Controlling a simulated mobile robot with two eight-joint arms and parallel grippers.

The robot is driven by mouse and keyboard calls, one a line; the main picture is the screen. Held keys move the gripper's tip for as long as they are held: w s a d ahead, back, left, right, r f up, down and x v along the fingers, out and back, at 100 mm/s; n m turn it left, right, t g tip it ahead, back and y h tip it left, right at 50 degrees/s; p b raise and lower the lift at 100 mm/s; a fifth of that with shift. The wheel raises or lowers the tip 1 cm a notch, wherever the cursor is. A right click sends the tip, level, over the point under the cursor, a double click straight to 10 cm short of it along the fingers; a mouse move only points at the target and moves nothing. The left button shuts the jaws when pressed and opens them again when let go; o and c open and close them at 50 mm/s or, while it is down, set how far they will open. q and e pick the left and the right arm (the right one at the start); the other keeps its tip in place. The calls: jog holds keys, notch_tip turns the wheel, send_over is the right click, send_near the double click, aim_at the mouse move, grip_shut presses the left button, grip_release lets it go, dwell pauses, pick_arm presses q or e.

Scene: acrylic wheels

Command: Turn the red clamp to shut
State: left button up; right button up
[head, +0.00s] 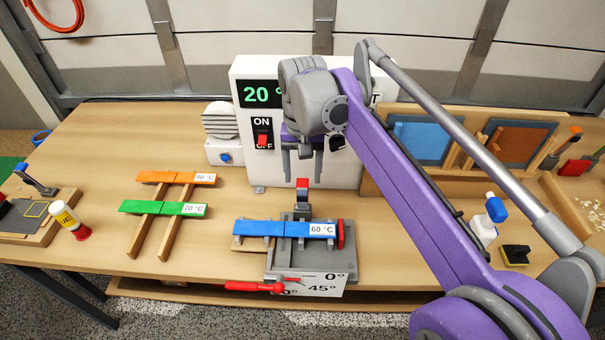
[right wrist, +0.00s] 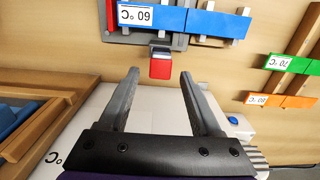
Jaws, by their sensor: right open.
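A clamp with a red-tipped handle (head: 302,186) stands upright at the back of a grey bending fixture (head: 304,258). The red tip also shows in the right wrist view (right wrist: 161,68), just beyond my fingertips. My right gripper (head: 302,165) is open and empty, pointing down, behind and a little above the clamp handle. In the right wrist view its two fingers (right wrist: 159,78) are spread on either side of the line to the red tip, apparently not touching it. A blue strip (head: 270,229) marked 60 °C lies across the fixture. My left gripper is not in view.
A white heater box (head: 244,175) reading 20 ° with a red switch (head: 264,139) stands behind the gripper. A red lever (head: 250,286) is at the fixture's front. Orange (head: 160,178) and green (head: 150,207) strips lie on wooden rails at left.

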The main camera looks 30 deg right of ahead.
jog(key=shift+f, duration=0.25)
grip_shut()
dwell(1.4)
